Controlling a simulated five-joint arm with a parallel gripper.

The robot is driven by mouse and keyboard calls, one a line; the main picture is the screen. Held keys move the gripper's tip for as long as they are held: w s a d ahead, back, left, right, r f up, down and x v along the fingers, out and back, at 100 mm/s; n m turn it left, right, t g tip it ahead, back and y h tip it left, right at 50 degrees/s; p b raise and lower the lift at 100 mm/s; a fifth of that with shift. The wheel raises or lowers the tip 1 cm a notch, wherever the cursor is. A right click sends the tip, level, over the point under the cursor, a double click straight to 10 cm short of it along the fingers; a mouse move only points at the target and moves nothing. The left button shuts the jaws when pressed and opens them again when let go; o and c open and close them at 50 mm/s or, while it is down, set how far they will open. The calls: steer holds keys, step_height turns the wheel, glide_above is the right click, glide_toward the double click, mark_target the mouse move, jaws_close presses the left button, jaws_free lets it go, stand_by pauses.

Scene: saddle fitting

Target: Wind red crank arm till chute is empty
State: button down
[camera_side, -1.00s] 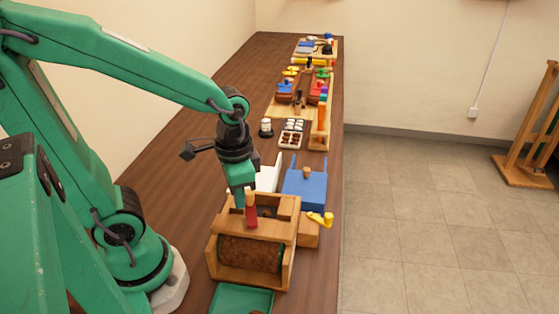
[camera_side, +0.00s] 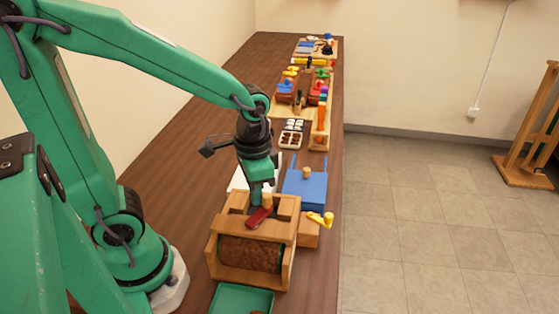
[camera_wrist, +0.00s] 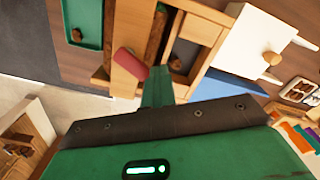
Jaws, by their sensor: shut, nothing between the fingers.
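The red crank arm (camera_side: 259,218) lies slanted on the front of a wooden box (camera_side: 226,217), its upper end to the right, with a wooden knob (camera_side: 267,200) at that end. In the wrist view the red crank arm (camera_wrist: 130,62) sits just left of my fingers. My gripper (camera_side: 262,197) is shut and empty, down at the knob; whether it touches the knob cannot be told. The box holds a brown textured drum (camera_side: 250,254). In the wrist view a brown lump (camera_wrist: 183,50) shows in a dark compartment; which part is the chute is unclear.
A green tray (camera_side: 240,298) with a brown piece stands in front of the box. A blue block (camera_side: 305,188) and a white block (camera_wrist: 250,42) stand behind. Other fittings line the far table.

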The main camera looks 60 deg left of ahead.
steer(key=shift+w+f, duration=0.1)
steer(key=shift+f, duration=0.1)
steer(key=shift+w+d, duration=0.25)
steer(key=shift+d, duration=0.3)
steer(key=shift+w+d, duration=0.25)
steer(key=shift+d, duration=0.35)
steer(key=shift+w+d+r, duration=0.1)
steer(key=shift+d+r, duration=0.05)
steer(key=shift+d, duration=0.45)
steer(key=shift+w+d+r, duration=0.1)
steer(key=shift+d+r, duration=0.05)
steer(key=shift+d, duration=0.4)
steer(key=shift+s+d+f, duration=0.15)
steer(key=shift+s+d, duration=0.55)
steer(key=shift+d, duration=0.35)
